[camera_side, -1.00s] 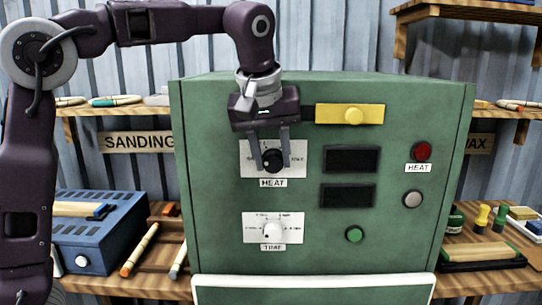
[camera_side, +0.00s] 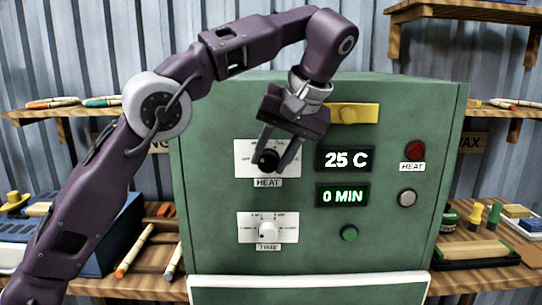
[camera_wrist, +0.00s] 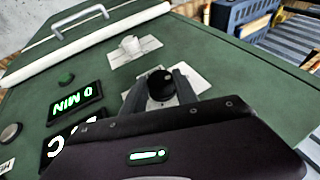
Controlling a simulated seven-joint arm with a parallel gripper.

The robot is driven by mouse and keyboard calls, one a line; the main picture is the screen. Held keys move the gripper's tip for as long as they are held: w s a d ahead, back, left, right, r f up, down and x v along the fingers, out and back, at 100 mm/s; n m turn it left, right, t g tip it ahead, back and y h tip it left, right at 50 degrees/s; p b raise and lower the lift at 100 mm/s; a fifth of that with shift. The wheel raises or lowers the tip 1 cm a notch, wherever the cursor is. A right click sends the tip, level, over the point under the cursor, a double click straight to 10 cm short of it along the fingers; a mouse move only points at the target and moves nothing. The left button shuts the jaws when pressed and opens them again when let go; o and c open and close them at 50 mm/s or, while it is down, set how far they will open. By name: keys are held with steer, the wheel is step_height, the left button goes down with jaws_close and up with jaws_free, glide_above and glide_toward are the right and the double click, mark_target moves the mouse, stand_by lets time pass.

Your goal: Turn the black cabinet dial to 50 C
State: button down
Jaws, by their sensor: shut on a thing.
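The green cabinet (camera_side: 220,105) stands in the middle of the side view. Its black dial (camera_side: 268,160), labelled HEAT, sits on a white scale plate at the upper left of the front. My gripper (camera_side: 277,159) is shut on the black dial, tilted, with one finger on each side of it. The wrist view also shows the black dial (camera_wrist: 160,84) between the two fingers. The upper display (camera_side: 345,158) is lit and reads 25 C. My fingers hide part of the scale, and I cannot tell exactly where the dial's mark points.
A white TIME dial (camera_side: 267,231) is below, and the lit lower display (camera_side: 343,195) reads 0 MIN. A yellow part (camera_side: 353,113) is just right of my gripper. Red (camera_side: 415,150), grey (camera_side: 407,198) and green (camera_side: 349,233) buttons are on the right.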

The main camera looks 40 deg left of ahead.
stand_by(0.3)
steer(key=c, duration=0.9)
jaws_free()
steer(key=shift+c, duration=0.2)
